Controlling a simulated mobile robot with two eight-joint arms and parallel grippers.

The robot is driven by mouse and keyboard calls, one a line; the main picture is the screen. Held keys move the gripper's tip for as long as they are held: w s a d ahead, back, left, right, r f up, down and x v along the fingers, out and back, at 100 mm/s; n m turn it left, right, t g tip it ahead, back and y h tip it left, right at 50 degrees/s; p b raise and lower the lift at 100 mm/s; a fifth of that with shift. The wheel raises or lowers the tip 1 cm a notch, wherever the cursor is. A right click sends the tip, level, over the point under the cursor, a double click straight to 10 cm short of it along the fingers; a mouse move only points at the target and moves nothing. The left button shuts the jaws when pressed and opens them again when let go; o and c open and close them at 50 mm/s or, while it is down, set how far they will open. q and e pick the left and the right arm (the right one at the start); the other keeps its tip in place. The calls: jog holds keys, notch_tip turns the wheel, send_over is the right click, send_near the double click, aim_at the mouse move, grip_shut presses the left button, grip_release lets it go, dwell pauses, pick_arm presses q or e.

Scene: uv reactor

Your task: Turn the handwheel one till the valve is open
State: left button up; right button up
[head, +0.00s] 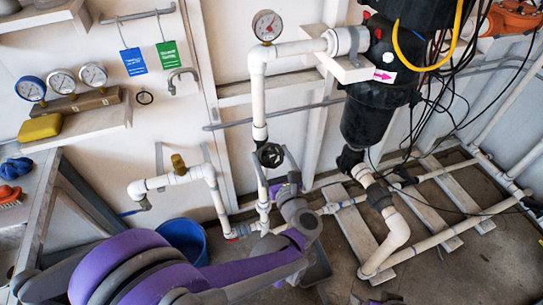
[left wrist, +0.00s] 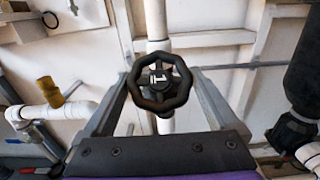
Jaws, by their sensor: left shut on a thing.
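Handwheel one (head: 270,155) is a black wheel on the white vertical pipe below the pressure gauge. In the left wrist view the handwheel (left wrist: 160,78) faces me, with a white "1" mark on its hub. My left gripper (head: 268,162) reaches it from below. In the left wrist view the gripper's two grey fingers (left wrist: 160,85) stand on either side of the wheel and are shut on its rim. Most of the valve body is hidden behind the wheel and gripper. I cannot tell how far the valve is open. My right gripper is not in view.
A black filter housing (head: 370,120) with hanging cables stands to the right. A brass-topped pipe fitting (head: 179,164) is left of the wheel. A blue bucket (head: 184,240) sits on the floor. White pipes (head: 430,245) run low at right. Gauges (head: 62,82) rest on a left shelf.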

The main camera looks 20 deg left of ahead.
pick_arm(q)
jog(key=shift+r, duration=0.1)
dwell(0.3)
jog(key=o, duration=1)
jog(key=shift+w, duration=0.1)
jog(key=v, duration=1)
jog(key=shift+s+d+p, duration=0.25)
jog(key=shift+s+p, duration=0.05)
jog(key=shift+p, duration=0.15)
